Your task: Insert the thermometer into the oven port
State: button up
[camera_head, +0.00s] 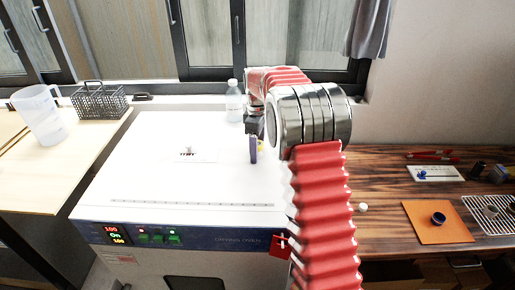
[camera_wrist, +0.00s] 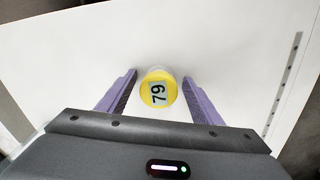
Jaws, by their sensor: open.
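A round yellow head marked 79 (camera_wrist: 158,93), which looks like the thermometer's dial, stands over the white oven top (camera_head: 160,185). My gripper (camera_wrist: 160,76) is open, with its two purple fingers on either side of the dial and a gap showing at each side. In the head view my gripper (camera_head: 255,149) is low over the right part of the oven top, and a sliver of yellow (camera_head: 261,147) shows beside one finger. The thermometer's stem is hidden. A small pale fitting (camera_head: 188,150) on a labelled white plate, possibly the port, sits left of my gripper.
A clear bottle (camera_head: 234,102) stands at the oven's back edge. A wire basket (camera_head: 100,101) and a clear jug (camera_head: 40,115) stand on the left table. The wooden bench (camera_head: 380,200) at right holds an orange mat (camera_head: 428,232) and small items. The oven top's front is clear.

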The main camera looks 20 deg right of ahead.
notch_tip(320, 180, up, 14)
jog(key=shift+f, duration=0.15)
dwell(0.4)
jog(key=shift+w, duration=0.1)
dwell(0.8)
